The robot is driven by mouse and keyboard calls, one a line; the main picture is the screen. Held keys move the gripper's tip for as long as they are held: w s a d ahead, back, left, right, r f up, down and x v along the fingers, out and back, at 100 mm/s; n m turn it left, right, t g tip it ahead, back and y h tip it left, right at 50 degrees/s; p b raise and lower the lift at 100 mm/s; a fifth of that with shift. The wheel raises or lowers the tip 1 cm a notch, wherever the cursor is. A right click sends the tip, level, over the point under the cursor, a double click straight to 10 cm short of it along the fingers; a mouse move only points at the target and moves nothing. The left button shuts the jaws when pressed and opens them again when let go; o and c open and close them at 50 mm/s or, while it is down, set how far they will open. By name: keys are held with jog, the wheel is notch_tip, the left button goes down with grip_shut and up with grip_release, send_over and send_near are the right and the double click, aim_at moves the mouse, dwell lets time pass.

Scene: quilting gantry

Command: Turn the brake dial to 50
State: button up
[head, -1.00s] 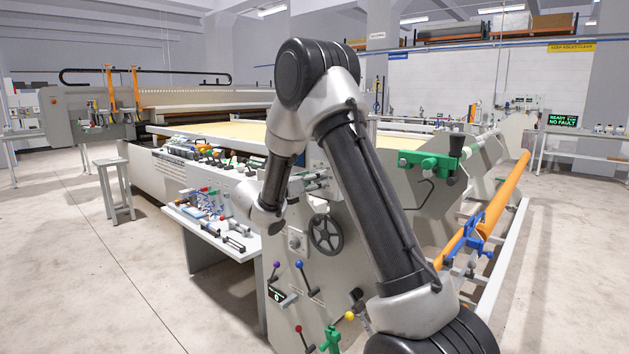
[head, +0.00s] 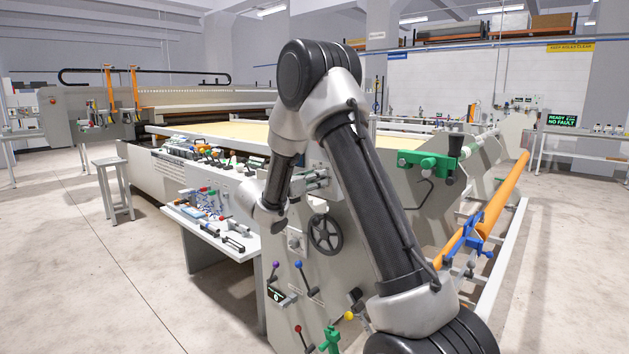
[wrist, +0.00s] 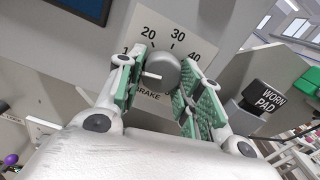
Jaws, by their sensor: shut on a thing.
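In the wrist view the brake dial is a round grey knob (wrist: 166,71) on a pale scale plate (wrist: 158,28) marked 20, 30 and 40, with BRAKE printed below. A white bar on the knob points to the left. My gripper (wrist: 162,88) has its green-padded fingers on either side of the knob and is shut on it. The fingers cover parts of the scale, so the 50 mark and the exact reading cannot be made out. In the head view my arm hides the dial.
A black block labelled WORN PAD (wrist: 265,99) sits right of the dial in the wrist view. A dark screen (wrist: 82,8) is at upper left. In the head view a black handwheel (head: 325,233) and coloured levers are on the panel below my wrist.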

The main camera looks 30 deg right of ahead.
jog(key=n, duration=3.4)
jog(key=shift+r, duration=0.25)
dwell(0.5)
jog(key=o, duration=1)
jog(key=shift+o, duration=0.2)
jog(key=shift+r, duration=0.1)
